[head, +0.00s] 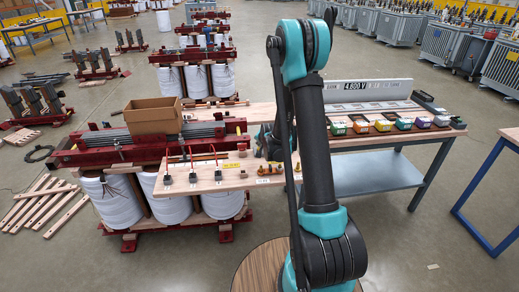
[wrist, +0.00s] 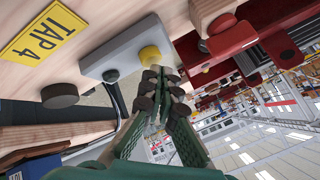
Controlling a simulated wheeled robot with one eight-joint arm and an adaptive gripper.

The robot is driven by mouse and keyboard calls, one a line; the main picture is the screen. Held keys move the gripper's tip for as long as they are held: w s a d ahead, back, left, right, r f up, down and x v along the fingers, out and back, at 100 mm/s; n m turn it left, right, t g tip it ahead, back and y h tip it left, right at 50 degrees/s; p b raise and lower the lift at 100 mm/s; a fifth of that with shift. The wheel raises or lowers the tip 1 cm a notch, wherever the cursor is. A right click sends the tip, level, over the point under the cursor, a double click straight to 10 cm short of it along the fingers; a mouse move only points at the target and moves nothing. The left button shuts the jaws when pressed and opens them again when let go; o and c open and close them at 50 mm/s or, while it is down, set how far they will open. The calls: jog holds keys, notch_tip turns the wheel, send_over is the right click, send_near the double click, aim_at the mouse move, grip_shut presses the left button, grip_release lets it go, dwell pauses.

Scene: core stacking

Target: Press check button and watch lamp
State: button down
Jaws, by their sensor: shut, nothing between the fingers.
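In the wrist view a light grey box (wrist: 128,50) is fixed to a wooden board. In the head view my gripper (head: 268,146) is mostly hidden behind my arm, over the board's right part; the grey box cannot be made out there.
A yellow TAP 4 plate (wrist: 40,37) and a brown round knob (wrist: 60,95) are on the board beside the box. In the head view, a cardboard box (head: 153,115) sits on the red-framed transformer (head: 85,157). Several coloured bins (head: 383,126) line the workbench at right.

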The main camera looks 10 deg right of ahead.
jog(key=shift+f, duration=0.5)
dwell(0.4)
jog(key=shift+r, duration=0.9)
jog(key=shift+r, duration=2.55)
